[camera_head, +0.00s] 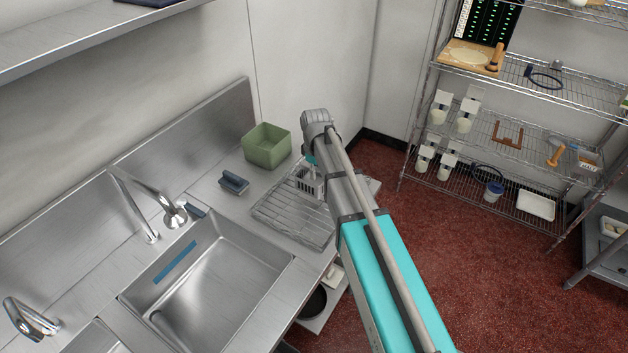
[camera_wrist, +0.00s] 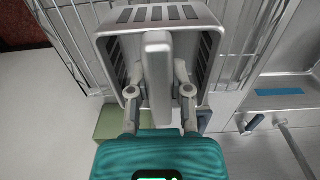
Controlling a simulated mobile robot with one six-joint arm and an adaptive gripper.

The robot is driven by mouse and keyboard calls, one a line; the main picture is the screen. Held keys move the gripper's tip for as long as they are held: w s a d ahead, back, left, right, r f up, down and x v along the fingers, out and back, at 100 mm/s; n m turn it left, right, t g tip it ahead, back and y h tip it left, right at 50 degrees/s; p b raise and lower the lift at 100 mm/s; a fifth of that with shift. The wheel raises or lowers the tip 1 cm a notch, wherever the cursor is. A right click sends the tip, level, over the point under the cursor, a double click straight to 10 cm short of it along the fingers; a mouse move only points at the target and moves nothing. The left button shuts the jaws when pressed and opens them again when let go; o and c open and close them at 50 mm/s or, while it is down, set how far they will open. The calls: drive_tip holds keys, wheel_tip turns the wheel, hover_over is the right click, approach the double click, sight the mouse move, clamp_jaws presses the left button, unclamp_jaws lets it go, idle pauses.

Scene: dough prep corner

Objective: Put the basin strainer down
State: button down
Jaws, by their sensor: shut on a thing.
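The basin strainer (camera_wrist: 205,22) is a grey slotted square basket with a raised upright grip (camera_wrist: 157,70) in its middle. In the wrist view my gripper (camera_wrist: 160,90) has its two fingers on either side of that grip, shut on it. In the head view the strainer (camera_head: 308,184) is partly hidden behind my arm, over the far end of the wire drying rack (camera_head: 290,222). I cannot tell whether the strainer touches the rack.
A green bin (camera_head: 267,148) stands behind the rack by the wall. A blue-handled brush (camera_head: 233,184) lies left of the rack. The sink (camera_head: 205,285) and its faucet (camera_head: 140,200) are at the left. Wire shelves (camera_head: 520,130) with tubs stand at the right.

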drive_tip(key=shift+w+a+f+b, duration=0.15)
drive_tip(key=shift+w+f+b, duration=0.15)
drive_tip(key=shift+f, duration=0.25)
drive_tip(key=shift+s+f+b, duration=0.1)
drive_tip(key=shift+f+b, duration=1.2)
drive_tip(key=shift+f, duration=0.15)
drive_tip(key=c, duration=0.5)
unclamp_jaws()
drive_tip(key=shift+c, duration=0.2)
wheel_tip(320, 180, up, 12)
drive_tip(key=p, duration=1.2)
drive_tip(key=shift+r, duration=0.2)
drive_tip(key=shift+s, duration=0.1)
